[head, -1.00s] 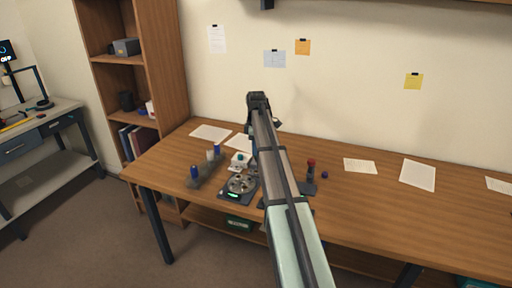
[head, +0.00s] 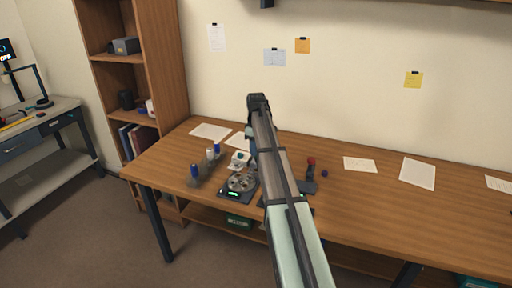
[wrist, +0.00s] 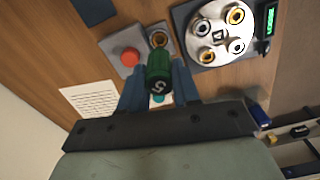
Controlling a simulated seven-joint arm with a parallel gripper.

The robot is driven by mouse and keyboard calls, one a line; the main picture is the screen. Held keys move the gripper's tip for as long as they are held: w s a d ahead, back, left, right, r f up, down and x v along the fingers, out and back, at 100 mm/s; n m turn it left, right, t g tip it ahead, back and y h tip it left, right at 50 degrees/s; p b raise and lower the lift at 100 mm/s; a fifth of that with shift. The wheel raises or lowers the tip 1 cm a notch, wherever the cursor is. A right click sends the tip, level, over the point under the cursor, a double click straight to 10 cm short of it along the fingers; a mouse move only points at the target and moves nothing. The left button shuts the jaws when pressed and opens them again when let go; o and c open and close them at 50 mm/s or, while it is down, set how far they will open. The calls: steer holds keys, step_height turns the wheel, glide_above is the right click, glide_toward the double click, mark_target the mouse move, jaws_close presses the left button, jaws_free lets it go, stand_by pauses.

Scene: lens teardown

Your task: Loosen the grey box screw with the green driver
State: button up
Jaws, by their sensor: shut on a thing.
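In the wrist view my gripper (wrist: 159,88) is shut on the green driver (wrist: 157,66), whose dark cap shows a white "5" towards the camera. A brass ring or socket (wrist: 159,39) shows just beyond the driver on a small grey plate. The driver's tip is hidden, so I cannot tell whether it touches a screw. I cannot clearly pick out the grey box screw. A round silver plate (wrist: 205,36) with several brass and dark rings sits to the upper right on a dark base.
A red button (wrist: 130,57) on a grey base lies left of the driver. A rack with blue-handled things (head: 195,172) stands left of the round plate (head: 241,183). A red-topped thing (head: 311,165) stands right of my arm. The table's right (head: 420,215) is mostly clear.

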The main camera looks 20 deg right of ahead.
steer(key=m, duration=0.3)
steer(key=shift+f+m, duration=0.35)
steer(key=shift+m, duration=0.05)
steer(key=m, duration=0.3)
steer(key=shift+d+f+m, duration=0.1)
steer(key=shift+f+m, duration=0.25)
steer(key=shift+m, duration=0.05)
steer(key=m, duration=0.3)
steer(key=f+m, duration=0.1)
steer(key=m, duration=0.2)
steer(key=shift+d+m, duration=0.1)
steer(key=shift+m, duration=0.3)
steer(key=shift+f, duration=0.4)
steer(key=shift+f, duration=0.75)
stand_by(0.4)
steer(key=shift+r+n, duration=0.1)
steer(key=shift+n, duration=1.7)
